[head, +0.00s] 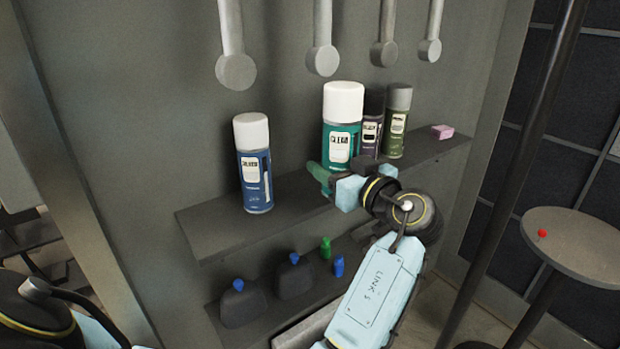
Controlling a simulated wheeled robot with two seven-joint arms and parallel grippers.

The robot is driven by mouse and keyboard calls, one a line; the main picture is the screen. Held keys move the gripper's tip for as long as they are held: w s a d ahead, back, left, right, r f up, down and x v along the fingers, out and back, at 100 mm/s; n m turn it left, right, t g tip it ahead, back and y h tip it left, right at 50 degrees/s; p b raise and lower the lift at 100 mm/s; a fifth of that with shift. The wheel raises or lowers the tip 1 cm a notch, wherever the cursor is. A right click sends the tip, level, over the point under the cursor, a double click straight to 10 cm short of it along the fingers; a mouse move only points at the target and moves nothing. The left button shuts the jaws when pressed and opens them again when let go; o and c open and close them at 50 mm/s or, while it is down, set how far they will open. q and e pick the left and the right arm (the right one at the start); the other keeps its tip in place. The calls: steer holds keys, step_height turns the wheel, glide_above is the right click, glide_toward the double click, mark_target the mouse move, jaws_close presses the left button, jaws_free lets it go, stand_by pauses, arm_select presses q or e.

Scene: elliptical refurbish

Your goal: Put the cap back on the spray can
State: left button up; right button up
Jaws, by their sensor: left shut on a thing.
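A teal spray can (328,149) with a wide white cap (343,102) on top is upright at the middle of the shelf. I cannot tell whether the cap is fully seated. My left gripper (322,180) is at the lower part of this can, with a green fingertip showing at its left side. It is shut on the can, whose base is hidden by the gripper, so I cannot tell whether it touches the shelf. My right gripper is not in view.
A blue can (255,185) stands left on the shelf (210,228); purple (372,105) and olive (396,125) cans stand right, near a pink block (442,131). Dark bottles (242,305) sit below. A round table (575,245) holds a red object (543,233).

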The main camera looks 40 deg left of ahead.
arm_select(q)
steer(key=shift+a+r+g, duration=0.15)
steer(key=shift+r+g, duration=0.15)
steer(key=shift+r, duration=0.15)
steer(key=shift+n, duration=0.3)
steer(key=w+a+f, duration=0.1)
steer(key=a, duration=0.2)
steer(key=w+a+f, duration=0.1)
steer(key=a+f, duration=0.1)
steer(key=a, duration=0.1)
steer(key=a+f+p, duration=0.1)
steer(key=a+f, duration=0.1)
steer(key=a, duration=0.2)
steer(key=shift+w+a+f, duration=0.1)
steer(key=shift+w+f, duration=0.05)
steer(key=shift+w, duration=0.25)
steer(key=shift+w+a+f, duration=0.15)
steer(key=shift+a+f, duration=0.05)
steer(key=shift+a, duration=0.25)
steer(key=shift+w+a+f, duration=0.2)
steer(key=shift+a+f, duration=0.3)
steer(key=shift+a, duration=0.1)
steer(key=shift+w+a+f, duration=0.15)
steer(key=shift+a+f, duration=0.35)
steer(key=shift+a, duration=0.05)
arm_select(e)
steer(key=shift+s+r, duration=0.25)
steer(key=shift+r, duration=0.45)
